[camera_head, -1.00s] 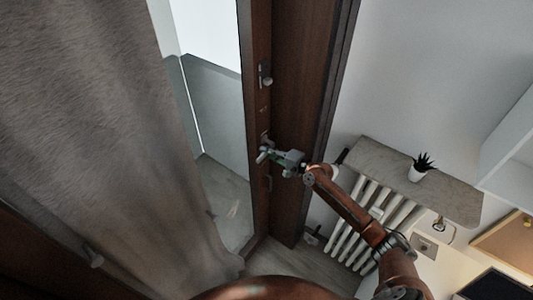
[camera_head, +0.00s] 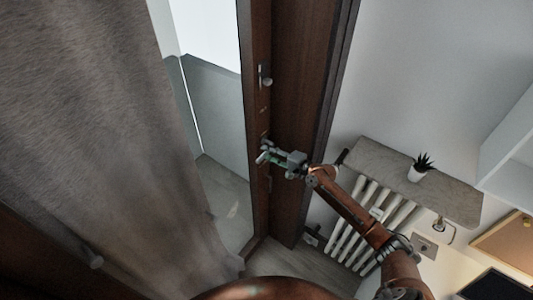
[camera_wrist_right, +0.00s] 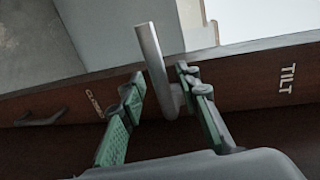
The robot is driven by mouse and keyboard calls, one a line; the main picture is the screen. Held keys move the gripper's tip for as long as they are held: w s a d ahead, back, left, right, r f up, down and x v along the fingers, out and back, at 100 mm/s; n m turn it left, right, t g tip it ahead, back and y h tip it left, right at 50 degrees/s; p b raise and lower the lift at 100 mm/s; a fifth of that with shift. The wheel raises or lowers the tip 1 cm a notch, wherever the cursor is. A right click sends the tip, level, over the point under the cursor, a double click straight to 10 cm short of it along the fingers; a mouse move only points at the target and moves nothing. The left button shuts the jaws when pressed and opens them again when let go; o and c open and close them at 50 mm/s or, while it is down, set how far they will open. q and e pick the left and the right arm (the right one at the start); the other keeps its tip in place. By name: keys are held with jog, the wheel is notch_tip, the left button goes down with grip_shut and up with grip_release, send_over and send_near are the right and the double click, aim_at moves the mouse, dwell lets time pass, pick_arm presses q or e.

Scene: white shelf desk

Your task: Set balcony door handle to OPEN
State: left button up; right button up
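The balcony door handle (camera_wrist_right: 152,60) is a silver lever on the dark wooden door frame in the right wrist view. It points up in that picture, away from the wood, between the labels "TILT" (camera_wrist_right: 287,79) and a smaller one (camera_wrist_right: 95,103) that is hard to read. My right gripper (camera_wrist_right: 160,76) is open, with one green-padded finger on each side of the lever near its base; a gap shows on the left, and contact on the right is unclear. In the head view the right gripper (camera_head: 266,154) is at the door edge, largely covering the handle. My left gripper is not in view.
A grey curtain (camera_head: 100,120) hangs left of the door. A silver fitting (camera_head: 265,76) sits higher on the frame. At right are a white radiator (camera_head: 368,215), a grey shelf (camera_head: 400,170) and a potted plant (camera_head: 420,168). A dark bar (camera_wrist_right: 45,117) is on the wood.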

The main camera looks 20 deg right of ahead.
jog(key=v, duration=1.1)
jog(key=shift+w, duration=0.1)
